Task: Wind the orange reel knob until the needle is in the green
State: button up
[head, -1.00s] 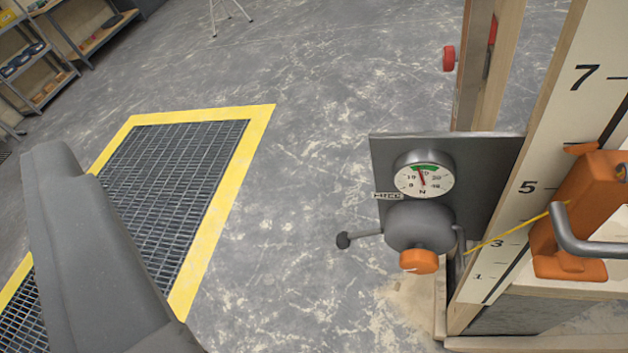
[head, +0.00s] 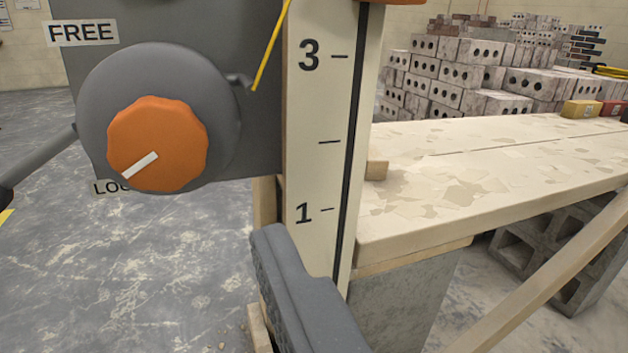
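The orange reel knob (head: 180,135) is large in the head view at the left, with a scalloped edge and a white mark that slants to the lower left. It sits on the front of a round grey reel (head: 105,90) on a dark plate. One dark grey finger of my gripper (head: 290,280) shows at the bottom, below and right of the knob and apart from it. The other finger is not visible, so the opening cannot be judged. The dial with the needle and green band is out of view now.
A numbered white post (head: 310,130) stands right of the reel. A yellow line (head: 271,45) runs beside it. A lever (head: 35,165) sticks out left, near FREE (head: 83,32) and a partly hidden label. A plank (head: 480,180) extends right, with stacked blocks (head: 465,70) behind.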

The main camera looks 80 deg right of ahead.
aim_at(154, 148)
jog(key=b+x, duration=0.1)
jog(key=x, duration=0.5)
jog(key=b+x, duration=0.2)
jog(key=x, duration=0.5)
jog(key=shift+d+f, duration=0.25)
jog(key=shift+d, duration=0.2)
jog(key=c, duration=1)
